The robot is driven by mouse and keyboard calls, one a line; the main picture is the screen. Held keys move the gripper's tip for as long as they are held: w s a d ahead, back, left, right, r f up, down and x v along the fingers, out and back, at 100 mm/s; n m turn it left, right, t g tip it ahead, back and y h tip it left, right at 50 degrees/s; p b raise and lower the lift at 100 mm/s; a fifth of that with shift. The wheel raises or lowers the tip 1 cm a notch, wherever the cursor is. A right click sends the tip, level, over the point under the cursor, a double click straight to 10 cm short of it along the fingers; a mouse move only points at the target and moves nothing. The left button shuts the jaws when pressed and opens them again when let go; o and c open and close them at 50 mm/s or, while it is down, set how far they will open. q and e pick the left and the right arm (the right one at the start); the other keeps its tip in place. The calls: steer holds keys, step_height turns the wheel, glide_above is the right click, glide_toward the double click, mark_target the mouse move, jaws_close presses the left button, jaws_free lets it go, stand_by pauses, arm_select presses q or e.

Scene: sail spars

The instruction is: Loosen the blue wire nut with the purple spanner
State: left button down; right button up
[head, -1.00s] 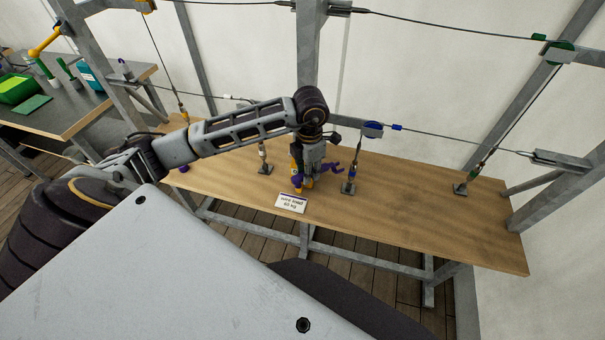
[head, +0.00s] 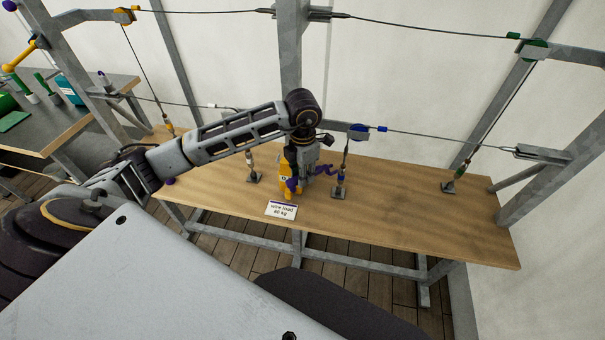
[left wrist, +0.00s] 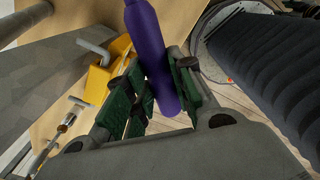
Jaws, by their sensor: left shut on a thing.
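My left gripper (head: 299,184) is shut on the purple spanner (head: 323,170), low over the wooden bench. The spanner's head sticks out to the right of the fingers, towards the upright wire fitting with the blue wire nut (head: 340,178). It looks close to the fitting; I cannot tell whether it touches the nut. In the left wrist view the spanner's smooth purple handle (left wrist: 148,42) lies between the green-padded fingers (left wrist: 160,90); its head is out of that view. My right gripper is not in view.
A yellow block (head: 285,183) stands just left of my gripper. A white load card (head: 281,210) lies at the bench (head: 430,215) front. Other wire fittings stand left (head: 253,170) and right (head: 449,184). A steel post (head: 290,60) rises behind.

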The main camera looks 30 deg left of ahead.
mark_target(317, 168)
arm_select(q)
steer(key=shift+w+d, duration=0.2)
steer(key=shift+w, duration=0.25)
steer(key=shift+w+d+b, duration=0.2)
steer(key=shift+w+d, duration=0.1)
steer(key=shift+w, duration=0.2)
steer(key=shift+w+d+b, duration=0.2)
steer(key=shift+w+d, duration=0.05)
steer(key=shift+w, duration=0.2)
steer(key=shift+w+d, duration=0.35)
steer(key=shift+w, duration=0.25)
steer(key=shift+w+d, duration=0.1)
steer(key=shift+w, duration=0.1)
steer(key=shift+b, duration=0.45)
stand_by(0.7)
steer(key=shift+b, duration=0.4)
stand_by(1.3)
steer(key=shift+f+b, duration=0.85)
stand_by(0.8)
